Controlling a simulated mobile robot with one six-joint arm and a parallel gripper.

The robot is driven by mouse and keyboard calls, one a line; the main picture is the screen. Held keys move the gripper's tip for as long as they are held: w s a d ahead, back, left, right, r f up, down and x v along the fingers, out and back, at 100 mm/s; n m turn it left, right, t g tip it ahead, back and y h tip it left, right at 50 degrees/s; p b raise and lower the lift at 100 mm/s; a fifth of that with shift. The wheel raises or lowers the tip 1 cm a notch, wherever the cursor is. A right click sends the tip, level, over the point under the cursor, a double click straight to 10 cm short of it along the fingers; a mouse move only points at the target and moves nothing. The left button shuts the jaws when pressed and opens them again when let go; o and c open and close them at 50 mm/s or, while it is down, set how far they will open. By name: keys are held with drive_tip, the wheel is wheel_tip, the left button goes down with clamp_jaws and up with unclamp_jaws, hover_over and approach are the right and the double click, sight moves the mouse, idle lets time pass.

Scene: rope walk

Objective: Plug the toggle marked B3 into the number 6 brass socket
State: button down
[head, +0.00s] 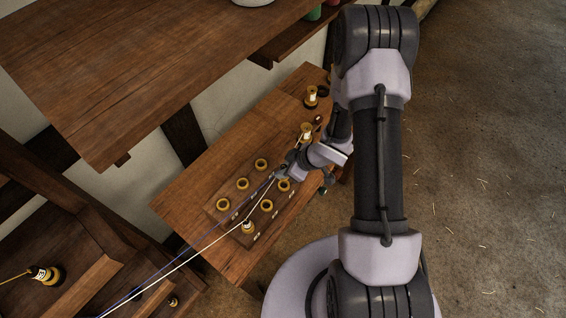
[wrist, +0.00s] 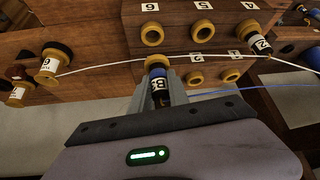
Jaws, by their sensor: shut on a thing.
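My gripper (wrist: 158,98) is shut on a dark toggle marked B3 (wrist: 157,83), its label facing the wrist camera. In the wrist view the toggle's far end is just below the number 6 brass socket (wrist: 152,33), an empty ring at the left end of the upper row. I cannot tell whether that end touches the board; it hides what lies behind it. In the head view my gripper (head: 280,174) is over the socket board (head: 250,205), close beside the front-row ring (head: 283,186). A blue rope (wrist: 215,91) runs from the gripper to the right.
Other empty brass rings, such as this one (wrist: 202,31), share the board. A toggle marked 2 (wrist: 262,43) stands at the upper row's right end. A white rope (wrist: 130,65) crosses behind the held toggle. Labelled toggles (wrist: 55,62) stand at the left.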

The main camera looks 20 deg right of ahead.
drive_tip(key=shift+d+f+b, duration=0.1)
drive_tip(key=shift+f+b, duration=1.8)
drive_tip(key=shift+f, duration=0.5)
drive_tip(key=shift+f+b, duration=0.35)
drive_tip(key=shift+f, duration=0.3)
drive_tip(key=c, duration=1.5)
unclamp_jaws()
drive_tip(key=shift+c, duration=0.2)
drive_tip(key=shift+r, duration=0.1)
drive_tip(key=p+v, duration=0.8)
drive_tip(key=v, duration=0.3)
drive_tip(key=shift+p, duration=0.35)
drive_tip(key=shift+w, duration=0.1)
